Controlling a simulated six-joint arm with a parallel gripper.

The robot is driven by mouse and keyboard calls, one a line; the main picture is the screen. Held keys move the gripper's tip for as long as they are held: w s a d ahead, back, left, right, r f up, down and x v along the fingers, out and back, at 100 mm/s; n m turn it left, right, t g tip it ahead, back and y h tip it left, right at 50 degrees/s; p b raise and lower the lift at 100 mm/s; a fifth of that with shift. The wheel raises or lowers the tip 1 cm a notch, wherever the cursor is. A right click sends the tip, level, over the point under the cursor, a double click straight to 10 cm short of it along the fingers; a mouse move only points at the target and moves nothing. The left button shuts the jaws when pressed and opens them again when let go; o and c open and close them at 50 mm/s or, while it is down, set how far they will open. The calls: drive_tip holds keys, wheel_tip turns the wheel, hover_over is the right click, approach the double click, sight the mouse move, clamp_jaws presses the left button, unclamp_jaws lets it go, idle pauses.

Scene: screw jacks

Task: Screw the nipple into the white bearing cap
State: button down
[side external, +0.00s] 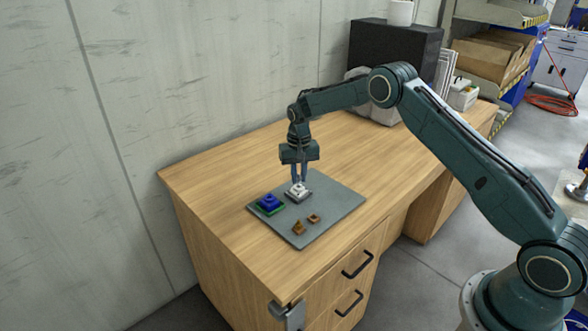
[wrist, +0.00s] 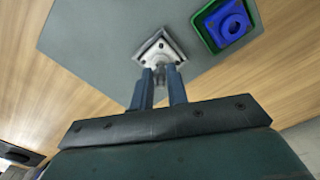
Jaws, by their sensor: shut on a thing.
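The white bearing cap (side external: 298,191) sits on the grey mat, a squarish block with a raised round middle. It also shows in the wrist view (wrist: 152,46), just beyond my fingertips. My gripper (side external: 299,180) points straight down over the cap, with its fingertips at the raised middle. In the wrist view my gripper (wrist: 163,72) has its two blue fingers close together, with a small grey piece between them, which I take to be the nipple. The nipple is mostly hidden by the fingers, and I cannot tell how deep it sits in the cap.
A blue block (side external: 269,202) in a green holder stands on the grey mat (side external: 335,205), left of the cap. Two small brown-orange parts (side external: 299,228) (side external: 314,218) lie in front of the cap. The mat's right side is clear. A black box (side external: 395,50) stands at the desk's back.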

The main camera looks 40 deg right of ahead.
drive_tip(key=shift+f, duration=0.55)
drive_tip(key=m, duration=1.3)
drive_tip(key=shift+f, duration=0.1)
drive_tip(key=m, duration=0.5)
drive_tip(key=shift+s+f+m, duration=0.1)
drive_tip(key=shift+m, duration=0.3)
drive_tip(key=m, duration=0.5)
drive_tip(key=shift+f, duration=0.15)
idle(0.3)
drive_tip(key=c, duration=1.5)
unclamp_jaws()
